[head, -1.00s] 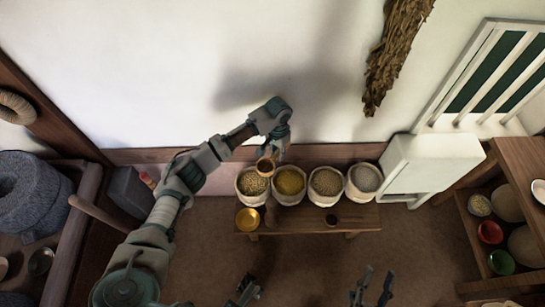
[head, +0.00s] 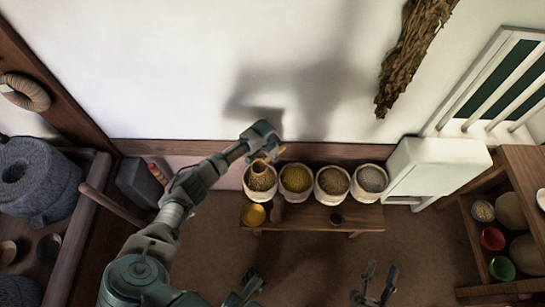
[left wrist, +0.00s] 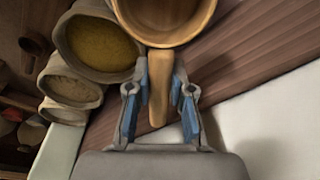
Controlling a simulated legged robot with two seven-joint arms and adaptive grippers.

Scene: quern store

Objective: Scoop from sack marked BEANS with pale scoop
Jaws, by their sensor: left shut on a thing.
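My left gripper (head: 266,147) is shut on the handle of a light brown wooden scoop (head: 260,170). The scoop overlaps the far part of the leftmost sack (head: 261,195); I cannot tell whether it touches the contents. In the left wrist view the handle (left wrist: 158,95) sits between the blue pads, and the scoop's bowl (left wrist: 165,18) is cut by the top edge. A sack of yellow contents (head: 296,181), one of brownish contents (head: 332,182) and one of grey contents (head: 371,180) stand to the right. No sack marking is readable. My right gripper (head: 310,280) is open and empty, low in view.
The sacks stand on a wooden bench (head: 310,218). A white cabinet (head: 437,168) stands right of the bench. The wall is close behind.

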